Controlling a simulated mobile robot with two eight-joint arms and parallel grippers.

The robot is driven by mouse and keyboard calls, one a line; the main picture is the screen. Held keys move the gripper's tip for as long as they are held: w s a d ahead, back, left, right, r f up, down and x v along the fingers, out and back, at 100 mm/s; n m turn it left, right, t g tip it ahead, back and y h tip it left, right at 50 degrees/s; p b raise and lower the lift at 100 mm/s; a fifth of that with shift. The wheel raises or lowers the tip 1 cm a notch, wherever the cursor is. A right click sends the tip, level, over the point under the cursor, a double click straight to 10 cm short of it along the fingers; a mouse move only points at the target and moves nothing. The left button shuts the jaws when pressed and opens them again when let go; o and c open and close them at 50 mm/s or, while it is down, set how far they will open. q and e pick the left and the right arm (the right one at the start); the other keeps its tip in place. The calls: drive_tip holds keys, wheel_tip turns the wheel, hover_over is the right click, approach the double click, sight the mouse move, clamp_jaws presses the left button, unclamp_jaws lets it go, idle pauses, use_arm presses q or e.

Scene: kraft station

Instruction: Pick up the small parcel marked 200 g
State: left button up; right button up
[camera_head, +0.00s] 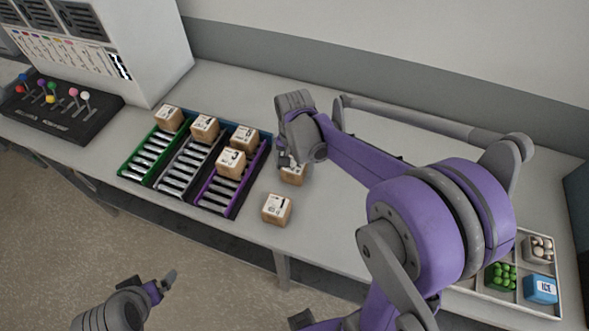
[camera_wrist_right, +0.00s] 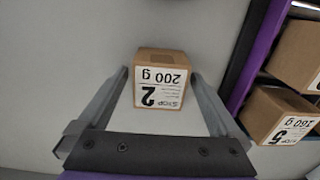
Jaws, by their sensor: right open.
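The small parcel marked 200 g is a brown box with a white label, a large 2 and "200 g" in the right wrist view (camera_wrist_right: 161,65). In the head view, a parcel (camera_head: 294,177) is partly hidden beneath my right gripper (camera_head: 288,160). My right gripper is open. In the wrist view, its fingers (camera_wrist_right: 160,78) lie on either side of the parcel, with visible gaps; I cannot tell how far down they reach. My left gripper (camera_head: 160,286) is low at the left, in front of the table and far from the parcel; its opening is unclear.
Another parcel (camera_head: 277,208) stands near the table's front edge. Several parcels sit on the green, grey and purple roller lanes (camera_head: 215,193); one marked 160 g (camera_wrist_right: 280,117) shows in the wrist view. A divided tray (camera_head: 497,300) lies at right. A lever panel (camera_head: 60,118) is at left.

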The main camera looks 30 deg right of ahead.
drive_tip(key=shift+f, duration=0.5)
drive_tip(key=shift+c, duration=0.2)
drive_tip(key=c, duration=1.5)
drive_tip(key=shift+o, duration=0.2)
drive_tip(key=shift+r, duration=0.1)
